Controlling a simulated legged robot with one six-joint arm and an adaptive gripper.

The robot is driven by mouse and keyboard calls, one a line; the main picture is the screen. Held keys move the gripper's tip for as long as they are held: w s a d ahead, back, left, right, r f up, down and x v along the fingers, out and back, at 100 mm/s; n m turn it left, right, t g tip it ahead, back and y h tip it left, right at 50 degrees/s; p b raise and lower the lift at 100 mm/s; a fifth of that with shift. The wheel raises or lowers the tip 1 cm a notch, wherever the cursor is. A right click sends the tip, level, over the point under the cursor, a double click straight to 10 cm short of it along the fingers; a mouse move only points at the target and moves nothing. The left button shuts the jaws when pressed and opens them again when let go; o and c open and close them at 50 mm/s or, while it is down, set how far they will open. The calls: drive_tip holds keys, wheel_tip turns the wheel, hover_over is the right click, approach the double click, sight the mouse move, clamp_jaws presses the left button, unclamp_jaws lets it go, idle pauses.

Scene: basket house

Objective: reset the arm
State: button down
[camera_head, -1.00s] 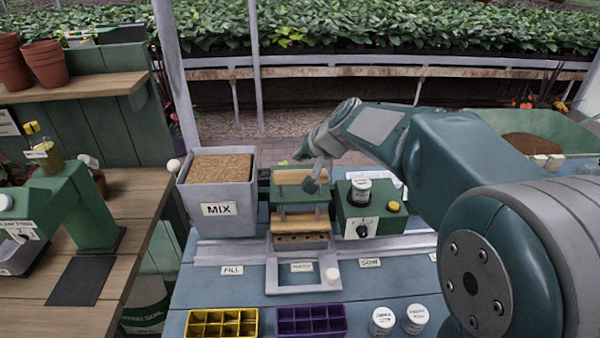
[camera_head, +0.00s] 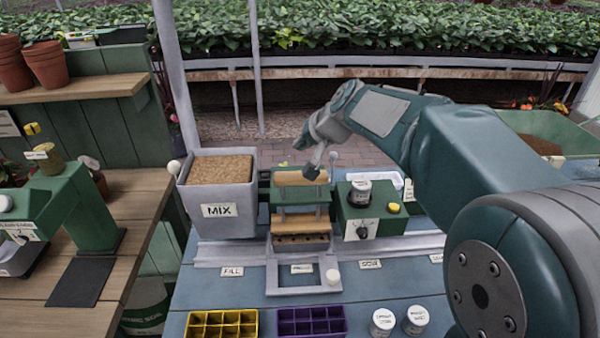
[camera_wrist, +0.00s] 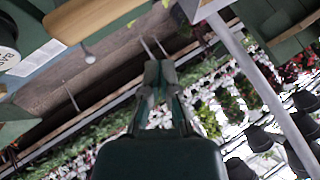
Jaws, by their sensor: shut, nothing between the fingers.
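My gripper (camera_head: 314,168) is raised in front of the green and wooden press station (camera_head: 301,195), close to its upper wooden bar in the picture. Whether it touches the bar cannot be told. In the wrist view my gripper (camera_wrist: 158,75) has its fingers together, with nothing between them. My arm reaches in from the right side of the head view, over the right part of the blue bench.
A grey MIX bin (camera_head: 217,205) stands left of the press, and a green box with a dial (camera_head: 367,212) right of it. Yellow (camera_head: 222,324) and purple (camera_head: 311,321) trays and two white-lidded jars (camera_head: 398,321) sit at the front. A wooden shelf (camera_head: 75,88) is at left.

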drive_tip(key=s+d+f+h, duration=0.1)
drive_tip(key=s+d+f, duration=0.1)
drive_tip(key=s, duration=0.8)
drive_tip(key=s+d+f+n+g+h, duration=0.1)
drive_tip(key=s+d, duration=0.4)
drive_tip(key=s, duration=0.6)
drive_tip(key=s+d+f+h, duration=0.3)
drive_tip(key=s+d, duration=0.1)
drive_tip(key=s, duration=0.6)
drive_tip(key=shift+s+d+n+g, duration=0.2)
drive_tip(key=shift+n+g, duration=0.2)
